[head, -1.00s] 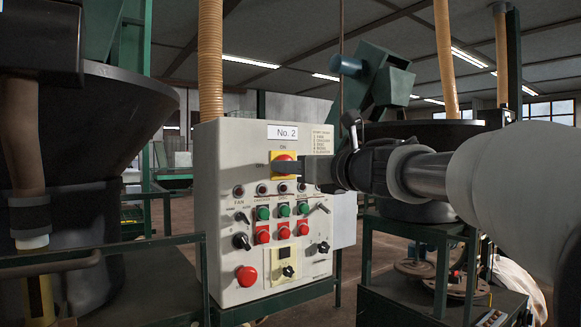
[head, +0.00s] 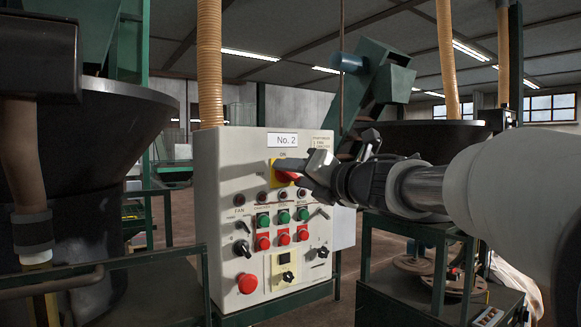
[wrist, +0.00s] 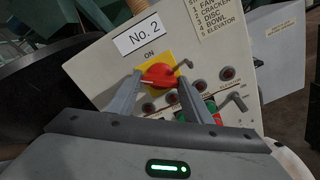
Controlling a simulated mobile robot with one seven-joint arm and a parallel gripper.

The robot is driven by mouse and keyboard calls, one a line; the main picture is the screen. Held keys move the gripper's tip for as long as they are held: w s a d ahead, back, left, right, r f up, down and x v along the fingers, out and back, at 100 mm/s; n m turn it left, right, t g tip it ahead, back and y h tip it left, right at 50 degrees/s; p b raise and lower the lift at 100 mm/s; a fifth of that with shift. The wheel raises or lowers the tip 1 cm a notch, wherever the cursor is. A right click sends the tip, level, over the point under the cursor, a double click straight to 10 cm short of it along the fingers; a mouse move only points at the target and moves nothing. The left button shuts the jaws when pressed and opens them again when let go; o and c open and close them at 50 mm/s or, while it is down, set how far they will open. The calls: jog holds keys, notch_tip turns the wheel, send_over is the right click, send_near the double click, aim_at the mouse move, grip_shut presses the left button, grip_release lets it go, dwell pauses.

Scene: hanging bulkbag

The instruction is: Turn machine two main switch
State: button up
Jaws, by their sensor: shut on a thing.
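The main switch is a red rotary knob on a yellow plate (head: 277,165) at the top of the grey control box (head: 228,190) labelled No. 2. In the wrist view the red knob (wrist: 160,76) sits between the two finger ends, below the word ON. My gripper (head: 299,174) is shut on the knob, its fingers on either side; it also shows in the wrist view (wrist: 160,84). In the head view the fingers hide most of the knob. The knob looks turned, but its exact setting is hard to read.
Below the switch are indicator lamps, green buttons (head: 284,216), red buttons (head: 284,239), small black selectors and a red mushroom button (head: 247,283). Green railings (head: 120,262) flank the box.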

jog(key=m+p, duration=0.6)
jog(key=m, duration=0.4)
jog(key=shift+r+m, duration=0.15)
jog(key=shift+m, duration=0.15)
dwell(0.5)
jog(key=o, duration=0.8)
jog(key=shift+d, duration=0.1)
jog(key=b+v, duration=0.1)
jog(key=v, duration=1.6)
jog(key=shift+s+d, duration=0.1)
jog(key=shift+s, duration=0.05)
